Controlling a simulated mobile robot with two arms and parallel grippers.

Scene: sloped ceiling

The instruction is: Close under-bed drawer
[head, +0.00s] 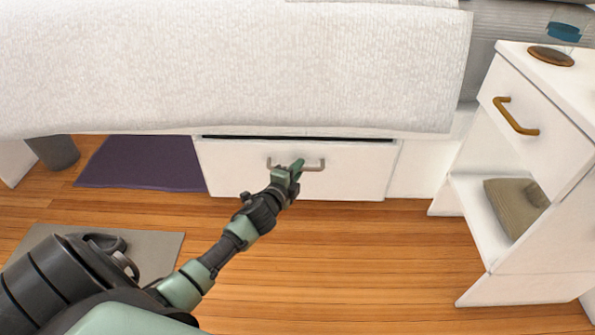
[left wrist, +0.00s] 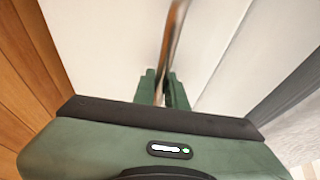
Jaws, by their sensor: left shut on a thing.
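The under-bed drawer (head: 345,178) has a white front with a metal bar handle (head: 315,164). A narrow dark gap shows along its top edge, below the bed cover. My left gripper (head: 296,168) is at the middle of the handle, shut on it. In the left wrist view, the handle (left wrist: 175,35) runs between the two green fingers (left wrist: 162,88), with the white drawer front (left wrist: 110,45) behind. My right gripper is in neither view.
The bed's white cover (head: 240,65) hangs over the drawer's top. A white nightstand (head: 558,120) with a brass handle stands at the right. A purple mat (head: 140,162) and a grey bin (head: 55,152) are at the left. Wooden floor (head: 350,260) in front is clear.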

